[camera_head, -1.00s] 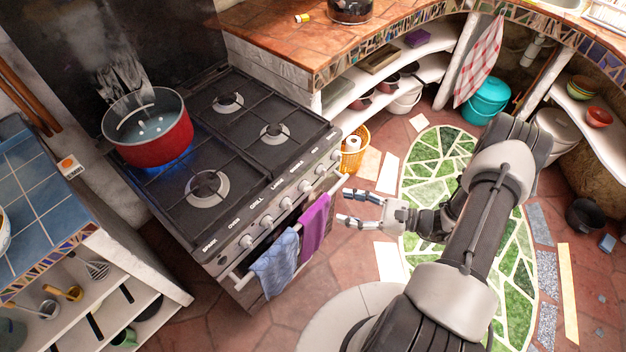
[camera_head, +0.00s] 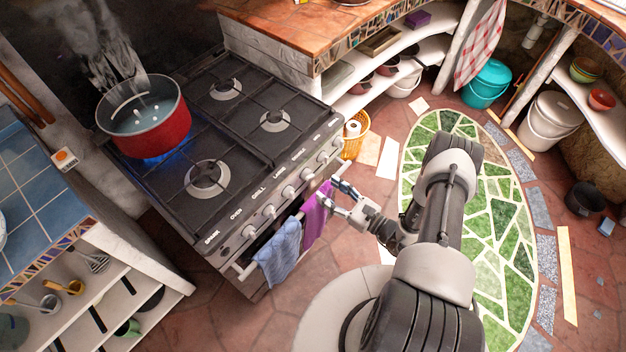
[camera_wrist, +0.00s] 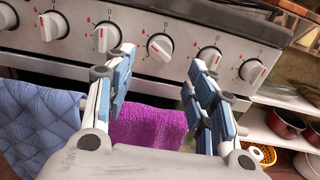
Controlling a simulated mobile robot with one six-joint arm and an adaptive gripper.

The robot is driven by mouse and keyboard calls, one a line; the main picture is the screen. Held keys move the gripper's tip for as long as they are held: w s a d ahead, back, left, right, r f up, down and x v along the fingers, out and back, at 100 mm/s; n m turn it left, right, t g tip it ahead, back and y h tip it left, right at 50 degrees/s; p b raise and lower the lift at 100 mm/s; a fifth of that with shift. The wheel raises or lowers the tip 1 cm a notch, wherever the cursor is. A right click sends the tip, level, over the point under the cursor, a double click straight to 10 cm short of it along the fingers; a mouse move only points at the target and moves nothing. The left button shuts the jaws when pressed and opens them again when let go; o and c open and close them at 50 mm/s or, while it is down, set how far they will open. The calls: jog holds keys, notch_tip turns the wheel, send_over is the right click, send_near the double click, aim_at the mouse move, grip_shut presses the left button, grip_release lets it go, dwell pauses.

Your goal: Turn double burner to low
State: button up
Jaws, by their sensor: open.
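My gripper (camera_head: 329,192) is open and empty in front of the knob panel, near the towels. In the wrist view, my gripper (camera_wrist: 160,58) has one finger on each side of a knob (camera_wrist: 160,47), which looks tilted. Whether the fingers touch the panel cannot be told. Other knobs (camera_wrist: 107,37) (camera_wrist: 210,58) lie to both sides.
A blue towel (camera_head: 279,252) and a purple towel (camera_head: 316,218) hang on the oven rail below the knobs. A wicker basket (camera_head: 355,145) stands right of the stove. A blue-tiled counter (camera_head: 35,185) is at the left.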

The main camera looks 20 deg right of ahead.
aim_at(308, 175)
jog(key=b+x, duration=0.1)
jog(key=x, duration=0.6)
jog(key=shift+w, duration=0.15)
jog(key=shift+a, duration=0.15)
jog(key=shift+c, duration=0.2)
jog(key=c, duration=1)
jog(key=shift+n, duration=0.4)
jog(key=shift+r+n+b, duration=0.1)
jog(key=shift+n+b, duration=0.25)
jog(key=shift+n, duration=7.15)
